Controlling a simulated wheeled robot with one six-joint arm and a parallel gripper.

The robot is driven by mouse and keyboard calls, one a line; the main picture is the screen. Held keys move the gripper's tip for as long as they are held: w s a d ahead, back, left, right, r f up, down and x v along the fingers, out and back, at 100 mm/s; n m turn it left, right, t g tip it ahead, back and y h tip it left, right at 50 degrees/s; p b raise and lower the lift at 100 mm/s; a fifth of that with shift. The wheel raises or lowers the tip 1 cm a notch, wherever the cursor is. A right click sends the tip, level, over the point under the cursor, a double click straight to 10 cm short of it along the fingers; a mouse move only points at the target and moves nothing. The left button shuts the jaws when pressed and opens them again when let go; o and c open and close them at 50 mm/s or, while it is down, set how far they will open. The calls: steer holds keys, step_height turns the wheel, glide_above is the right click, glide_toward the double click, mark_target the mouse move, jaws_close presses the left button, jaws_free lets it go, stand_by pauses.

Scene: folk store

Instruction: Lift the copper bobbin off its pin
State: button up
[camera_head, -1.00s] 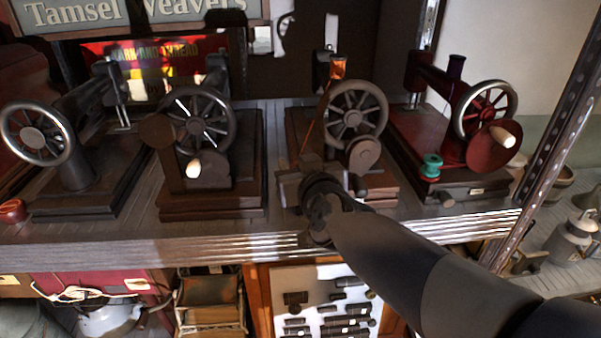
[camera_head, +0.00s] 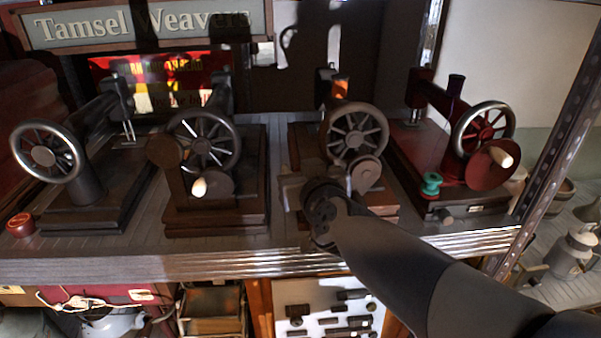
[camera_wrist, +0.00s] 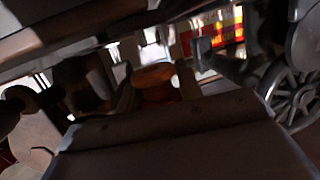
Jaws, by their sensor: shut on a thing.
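The copper bobbin (camera_head: 340,88) shows as a small orange spool at the top of the third sewing machine from the left, just above its spoked wheel. In the wrist view the bobbin (camera_wrist: 155,82) sits between the two dark fingertips of my gripper (camera_wrist: 157,88), which is shut on it. In the head view my wrist and palm are dark in front of this machine, and the fingers are hard to make out. The pin is hidden, so I cannot tell whether the bobbin is clear of it.
Dark sewing machines (camera_head: 205,145) stand to the left. A slanted metal post (camera_head: 560,125) is at the right. The shelf's metal edge (camera_head: 200,266) runs along the front.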

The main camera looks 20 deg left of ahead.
steer(key=f+p+v, duration=0.3)
steer(key=p+v, duration=0.1)
steer(key=v, duration=1.3)
steer(key=shift+s+d+r, duration=0.2)
steer(key=shift+s+d, duration=0.3)
steer(key=shift+p, duration=0.35)
steer(key=shift+r+p, duration=0.55)
steer(key=shift+p, duration=0.05)
